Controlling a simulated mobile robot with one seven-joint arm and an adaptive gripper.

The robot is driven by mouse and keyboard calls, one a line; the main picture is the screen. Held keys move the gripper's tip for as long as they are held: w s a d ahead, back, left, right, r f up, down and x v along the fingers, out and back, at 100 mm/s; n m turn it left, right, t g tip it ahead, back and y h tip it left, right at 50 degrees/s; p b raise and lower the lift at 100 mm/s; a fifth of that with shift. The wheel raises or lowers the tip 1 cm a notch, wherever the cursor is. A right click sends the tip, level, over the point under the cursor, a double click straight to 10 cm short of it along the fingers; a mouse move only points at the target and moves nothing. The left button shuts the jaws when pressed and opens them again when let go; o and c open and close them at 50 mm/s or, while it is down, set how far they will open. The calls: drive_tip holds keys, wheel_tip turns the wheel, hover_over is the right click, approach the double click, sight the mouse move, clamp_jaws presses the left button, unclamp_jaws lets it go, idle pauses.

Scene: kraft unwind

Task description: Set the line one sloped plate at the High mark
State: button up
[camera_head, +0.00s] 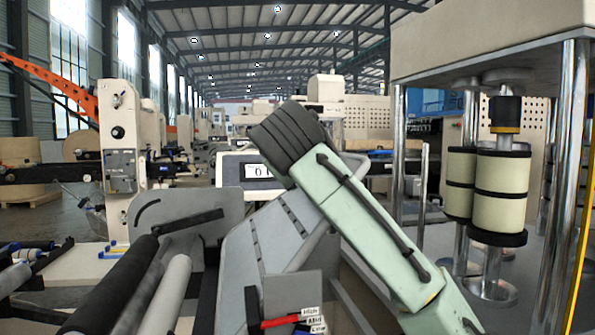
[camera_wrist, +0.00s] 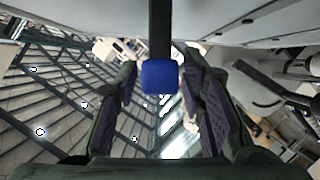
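The grey sloped plate (camera_head: 270,235) stands in the middle of the head view, behind and left of my pale green arm, which partly covers it. Below it, small white tags read HIGH (camera_head: 310,310), with MID and a partly cut-off tag under it. A red pointer-like piece (camera_head: 281,322) lies left of the tags, and a blue piece shows near the lowest tag. My gripper (camera_wrist: 160,68) is open in the wrist view. A black bar with a blue tip (camera_wrist: 160,77) shows between its fingers, with gaps on both sides. The fingers are not discernible in the head view.
Dark and grey rollers (camera_head: 120,285) lie at lower left. A display box (camera_head: 238,170) stands behind the plate. At right, metal posts and cream cylinders (camera_head: 500,190) stand under a beige block. A cream machine column (camera_head: 120,150) stands at left.

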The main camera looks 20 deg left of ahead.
drive_tip(key=v, duration=1.1)
drive_tip(key=shift+s, duration=0.35)
drive_tip(key=shift+r, duration=0.1)
